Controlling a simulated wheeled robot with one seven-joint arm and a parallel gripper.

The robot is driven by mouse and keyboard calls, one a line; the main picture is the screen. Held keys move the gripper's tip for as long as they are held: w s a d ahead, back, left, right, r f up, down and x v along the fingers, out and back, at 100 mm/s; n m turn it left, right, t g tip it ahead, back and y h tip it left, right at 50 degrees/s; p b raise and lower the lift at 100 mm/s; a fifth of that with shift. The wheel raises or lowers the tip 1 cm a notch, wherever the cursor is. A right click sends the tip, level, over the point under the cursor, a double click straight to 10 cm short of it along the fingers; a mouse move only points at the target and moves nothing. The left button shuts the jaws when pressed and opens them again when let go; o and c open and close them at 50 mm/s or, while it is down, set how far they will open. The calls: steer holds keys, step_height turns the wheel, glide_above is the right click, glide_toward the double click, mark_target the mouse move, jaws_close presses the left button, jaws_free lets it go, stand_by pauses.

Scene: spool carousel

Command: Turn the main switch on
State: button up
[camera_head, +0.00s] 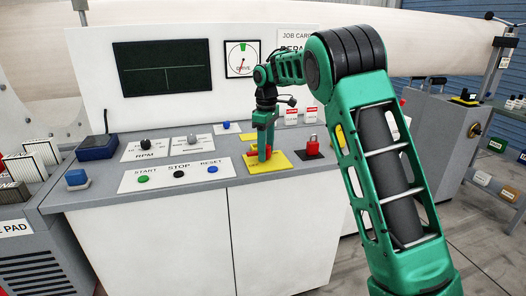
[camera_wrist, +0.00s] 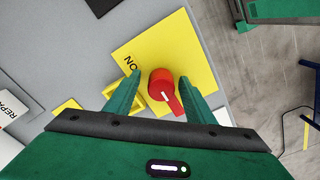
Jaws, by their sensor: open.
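The main switch is a red rotary knob with a white pointer line (camera_wrist: 163,84) on a yellow plate (camera_wrist: 184,45) marked "ON". In the wrist view the knob stands between my two fingers, its handle pointing toward the palm and slightly right, away from the "ON" mark at its left. My gripper (camera_wrist: 160,88) is open, with a finger on each side of the knob and small gaps visible. In the head view my gripper (camera_head: 264,150) points down over the yellow plate (camera_head: 268,167) and partly hides the red knob.
A red padlock-like item (camera_head: 311,144) on a dark plate stands just right of the switch. The START, STOP, RESET panel (camera_head: 178,174) lies to the left, with the RPM knob (camera_head: 146,144) behind it. An upright panel with a dark screen (camera_head: 162,67) stands behind.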

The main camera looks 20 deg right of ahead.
steer(key=c, duration=1.1)
steer(key=shift+o, duration=0.2)
steer(key=shift+a, duration=0.25)
steer(key=shift+d, duration=0.15)
